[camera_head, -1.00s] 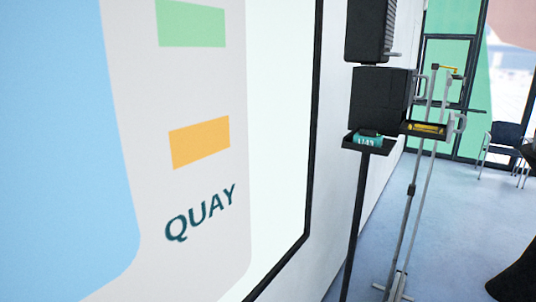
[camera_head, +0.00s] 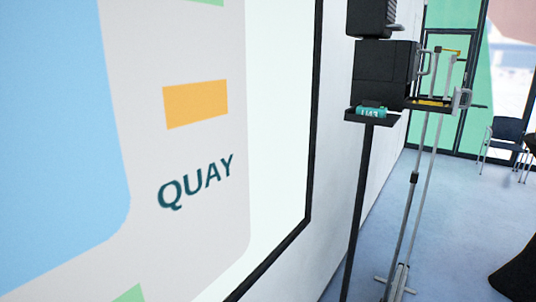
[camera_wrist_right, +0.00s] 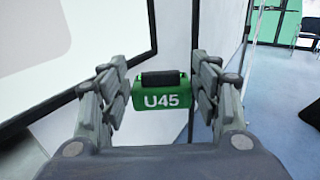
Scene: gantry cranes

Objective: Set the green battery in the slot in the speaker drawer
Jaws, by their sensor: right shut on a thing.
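The green battery (camera_wrist_right: 160,101), marked U45 and with a black grip on top, is between the fingers of my right gripper (camera_wrist_right: 162,88) in the right wrist view. The gripper is shut on it. In the head view the black speaker (camera_head: 384,72) stands on a pole by the wall. Its drawer (camera_head: 415,105) is out to the right, with a grey handle (camera_head: 462,98) at its end and something yellow inside. The slot is too small to make out. Neither gripper shows in the head view, and my left gripper is in no view.
A teal battery (camera_head: 371,113), marked U43, lies on a small black shelf (camera_head: 390,120) just left of the drawer. A large wall screen (camera_head: 278,150) fills the left. A thin grey stand (camera_head: 414,178) is beside the pole. Blue floor and a chair (camera_head: 505,138) are at the right.

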